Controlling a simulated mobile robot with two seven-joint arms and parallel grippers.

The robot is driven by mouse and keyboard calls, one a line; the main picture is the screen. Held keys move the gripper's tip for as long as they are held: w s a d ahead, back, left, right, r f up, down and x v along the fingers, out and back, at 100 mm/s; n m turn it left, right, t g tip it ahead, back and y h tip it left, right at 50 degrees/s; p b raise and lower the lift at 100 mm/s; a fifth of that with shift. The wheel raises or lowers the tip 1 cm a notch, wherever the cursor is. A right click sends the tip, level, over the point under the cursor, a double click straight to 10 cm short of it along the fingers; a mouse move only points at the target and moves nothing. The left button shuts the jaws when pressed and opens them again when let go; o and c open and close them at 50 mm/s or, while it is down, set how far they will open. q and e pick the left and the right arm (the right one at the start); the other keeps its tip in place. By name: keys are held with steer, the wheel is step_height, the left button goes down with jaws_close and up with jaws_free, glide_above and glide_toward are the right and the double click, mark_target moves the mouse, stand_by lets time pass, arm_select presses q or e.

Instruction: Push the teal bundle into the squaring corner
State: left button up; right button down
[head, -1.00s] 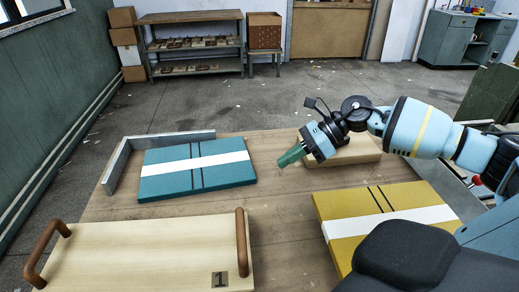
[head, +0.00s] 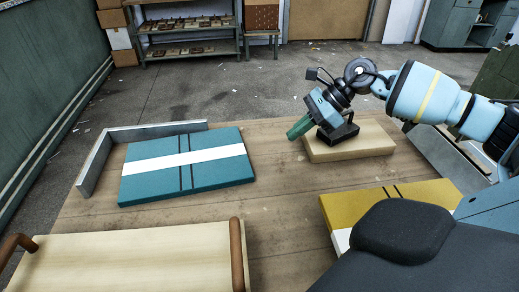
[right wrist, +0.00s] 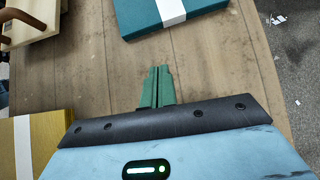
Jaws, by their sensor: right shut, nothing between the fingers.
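The teal bundle (head: 150,184), a flat slab with a white band and two dark stripes, lies on the table at left. The squaring corner (head: 95,163) is a grey metal L of two low walls behind and left of it. A strip of table shows between bundle and left wall; the gap at the back wall looks narrow. My right gripper (head: 297,132) has green fingers, shut and empty, to the right of the bundle and apart from it. In the right wrist view the fingers (right wrist: 157,86) point toward the bundle (right wrist: 150,15) across bare table. My left gripper is out of view.
A yellow bundle (head: 345,207) lies at the right front, partly hidden by my body. A wooden board with brown handles (head: 130,262) is at the front left. The table between the teal bundle and my gripper is clear.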

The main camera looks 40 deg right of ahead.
mark_target(222, 160)
steer(key=x, duration=0.8)
steer(key=shift+r+p, duration=0.1)
steer(key=shift+p, duration=0.2)
steer(key=shift+w+a+r, duration=0.1)
steer(key=shift+w+a, duration=0.25)
steer(key=shift+a, duration=0.2)
steer(key=shift+w+a+r, duration=0.1)
steer(key=shift+w+a, duration=0.25)
steer(key=shift+a, duration=0.15)
steer(key=shift+w+a+p, duration=0.25)
steer(key=shift+a+p, duration=0.1)
steer(key=shift+a, duration=0.1)
steer(key=shift+a+f, duration=0.1)
steer(key=w+a, duration=0.1)
steer(key=a, duration=0.1)
steer(key=w+a, duration=0.1)
steer(key=a, duration=0.1)
steer(key=w+a, duration=0.2)
steer(key=shift+w+a+p, duration=0.1)
steer(key=shift+a+p, duration=0.2)
steer(key=shift+a, duration=0.1)
